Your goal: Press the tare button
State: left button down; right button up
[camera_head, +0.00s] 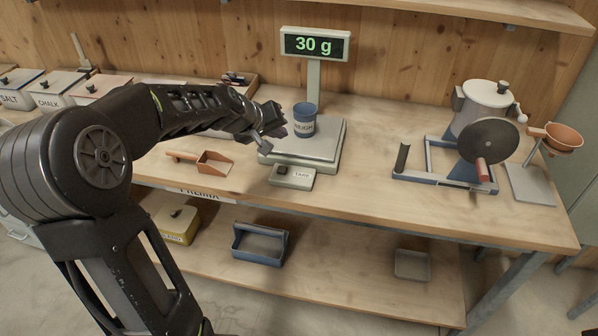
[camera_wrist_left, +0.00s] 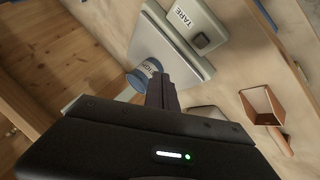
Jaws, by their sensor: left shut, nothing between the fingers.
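The tare box (camera_head: 292,176) is a small pale unit with a "TARE" label and a dark button (camera_head: 281,170), at the front of the scale (camera_head: 318,157). In the left wrist view the tare box (camera_wrist_left: 190,15) is at the top, with its dark button (camera_wrist_left: 201,41) showing. A blue cup (camera_head: 304,120) labelled "WEIGH" stands on the scale plate. The display (camera_head: 314,44) reads 30 g. My left gripper (camera_head: 277,122) is shut and empty, just left of the cup and above the button's height; its fingers (camera_wrist_left: 161,93) overlap the cup in the wrist view. My right gripper is out of view.
A brown scoop (camera_head: 213,163) lies left of the tare box. Lidded bins (camera_head: 52,90) line the back left. A grinder (camera_head: 487,115) and a stand with an orange funnel (camera_head: 563,138) are at the right. The front bench area right of the tare box is clear.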

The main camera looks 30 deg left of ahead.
pick_arm(q)
jog(key=shift+a, duration=0.15)
jog(key=shift+f, duration=0.1)
jog(key=b, duration=0.6)
send_over(280, 171)
notch_tip(280, 171, down, 7)
jog(key=shift+f, duration=0.15)
jog(key=shift+f+b, duration=0.7)
jog(key=shift+b, duration=0.25)
dwell(1.0)
jog(key=shift+f+b, duration=0.45)
jog(key=shift+b, duration=0.05)
